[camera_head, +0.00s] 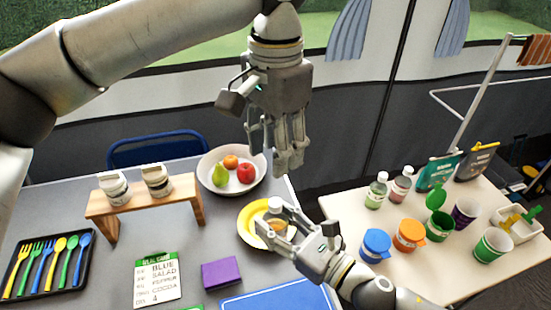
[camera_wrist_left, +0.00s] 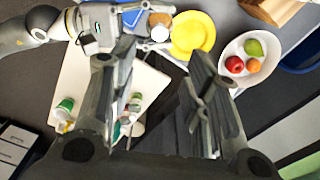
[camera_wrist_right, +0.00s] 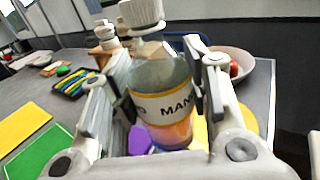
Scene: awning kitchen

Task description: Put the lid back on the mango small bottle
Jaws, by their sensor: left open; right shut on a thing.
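The mango small bottle (camera_wrist_right: 165,95) is clear with an orange bottom and a white label reading "MAN". My right gripper (camera_wrist_right: 160,98) is shut around its body, one finger on each side. In the head view the bottle (camera_head: 277,224) is over the yellow plate. A white ribbed lid (camera_wrist_right: 141,12) is at the top of its neck; I cannot tell how firmly it sits. The lid also shows in the left wrist view (camera_wrist_left: 160,34). My left gripper (camera_head: 284,158) is open and empty, above and apart from the bottle, fingers pointing down.
The yellow plate (camera_head: 250,236) and fruit bowl (camera_head: 207,166) are beside the bottle. A wooden stand (camera_head: 97,206) holds two jars at left. The right table (camera_head: 345,206) carries several bottles and cups. A gap separates the tables.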

